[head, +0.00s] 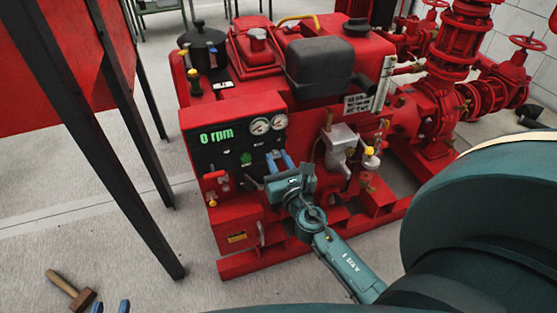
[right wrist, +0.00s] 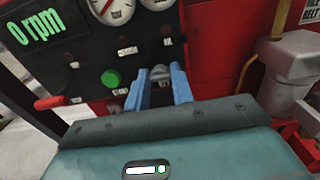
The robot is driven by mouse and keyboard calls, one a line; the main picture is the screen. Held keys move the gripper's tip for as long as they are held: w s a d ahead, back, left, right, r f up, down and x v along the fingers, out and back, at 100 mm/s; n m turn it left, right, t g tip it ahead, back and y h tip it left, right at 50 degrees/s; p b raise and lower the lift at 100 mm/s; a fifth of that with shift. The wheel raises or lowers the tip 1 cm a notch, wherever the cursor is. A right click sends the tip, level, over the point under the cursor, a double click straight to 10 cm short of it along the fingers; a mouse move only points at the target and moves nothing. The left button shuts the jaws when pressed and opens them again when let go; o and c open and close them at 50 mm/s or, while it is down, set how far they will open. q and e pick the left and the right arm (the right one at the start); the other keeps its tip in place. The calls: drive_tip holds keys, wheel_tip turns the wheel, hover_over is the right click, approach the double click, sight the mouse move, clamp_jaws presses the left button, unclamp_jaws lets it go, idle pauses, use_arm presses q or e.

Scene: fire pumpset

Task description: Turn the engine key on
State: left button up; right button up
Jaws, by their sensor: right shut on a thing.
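The engine key (right wrist: 160,71) is a small grey piece on the black control panel (head: 228,150), under the gauges. In the right wrist view it shows between the blue fingertips of my right gripper (right wrist: 161,78). My right gripper also shows in the head view (head: 279,160), at the panel's lower right, with its fingers pointing at the panel. It is shut on the key, which is mostly hidden there. My left gripper (head: 110,307) shows only as two blue fingertips, apart and empty, at the bottom left. The green display (head: 216,136) reads 0 rpm.
A green button (right wrist: 111,78) and a red lever (right wrist: 49,102) are left of the key. Red pipes and valves (head: 465,60) stand at the right. Dark posts (head: 125,150) stand at the left. A wooden-handled hammer (head: 70,289) lies on the floor.

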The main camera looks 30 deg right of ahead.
drive_tip(key=shift+c, duration=1.3)
drive_tip(key=shift+m, duration=0.3)
drive_tip(key=m+b, duration=0.1)
drive_tip(key=m, duration=0.2)
drive_tip(key=shift+f+m, duration=0.1)
drive_tip(key=shift+m, duration=0.2)
use_arm(q)
drive_tip(key=shift+w+d+m+t+h+b, duration=0.15)
drive_tip(key=shift+d+m+t+h+b, duration=0.15)
drive_tip(key=shift+t+b, duration=0.25)
use_arm(e)
drive_tip(key=shift+m, duration=2.3)
use_arm(q)
drive_tip(key=shift+r, duration=0.1)
use_arm(e)
drive_tip(key=o, duration=1)
